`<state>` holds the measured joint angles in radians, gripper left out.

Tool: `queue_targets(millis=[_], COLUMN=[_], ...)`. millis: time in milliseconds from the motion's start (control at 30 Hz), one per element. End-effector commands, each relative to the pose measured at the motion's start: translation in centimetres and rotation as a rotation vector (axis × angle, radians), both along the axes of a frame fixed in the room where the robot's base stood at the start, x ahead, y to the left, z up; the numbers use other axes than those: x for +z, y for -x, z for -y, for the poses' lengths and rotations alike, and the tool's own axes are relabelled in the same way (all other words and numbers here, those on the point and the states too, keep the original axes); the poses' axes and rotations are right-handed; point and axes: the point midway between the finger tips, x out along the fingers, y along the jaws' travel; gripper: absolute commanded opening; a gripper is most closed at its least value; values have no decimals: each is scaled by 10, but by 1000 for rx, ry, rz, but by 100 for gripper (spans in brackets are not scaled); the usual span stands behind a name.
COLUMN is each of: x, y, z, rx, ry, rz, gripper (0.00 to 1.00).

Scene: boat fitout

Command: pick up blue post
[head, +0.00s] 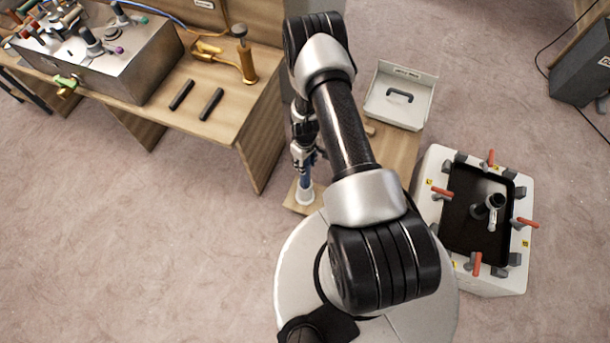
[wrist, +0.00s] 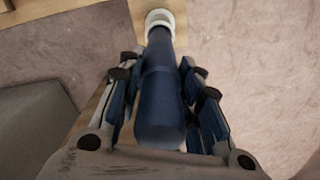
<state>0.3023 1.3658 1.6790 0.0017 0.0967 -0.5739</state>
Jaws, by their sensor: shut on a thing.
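The blue post (wrist: 160,100) stands between the fingers of my gripper (wrist: 165,95) in the wrist view, with its rounded end towards the camera. My gripper is shut on it, with finger pads along both sides. The post's far end meets a white round base (wrist: 160,17). In the head view, the blue post (head: 306,178) shows only in part below my gripper (head: 304,160). The white base (head: 304,194) is at the near end of a narrow wooden surface (head: 300,209). My arm hides much of that surface. I cannot tell whether post and base are apart.
A wooden bench (head: 230,117) at the left bears a metal box (head: 135,75), two dark bars and a brass-coloured tool. A white tray (head: 400,116) with a dark handle lies behind my arm. A white hatch unit (head: 433,176) with red levers stands at the right. Carpet is clear at lower left.

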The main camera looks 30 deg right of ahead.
Motion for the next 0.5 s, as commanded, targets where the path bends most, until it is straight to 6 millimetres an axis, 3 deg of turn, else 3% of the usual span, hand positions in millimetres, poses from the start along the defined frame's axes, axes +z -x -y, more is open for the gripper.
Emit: queue_targets(millis=[233, 500], x=[0, 0], y=[0, 0], z=[0, 0], rx=[0, 0], ry=[0, 0], rz=[0, 0], gripper=[0, 0])
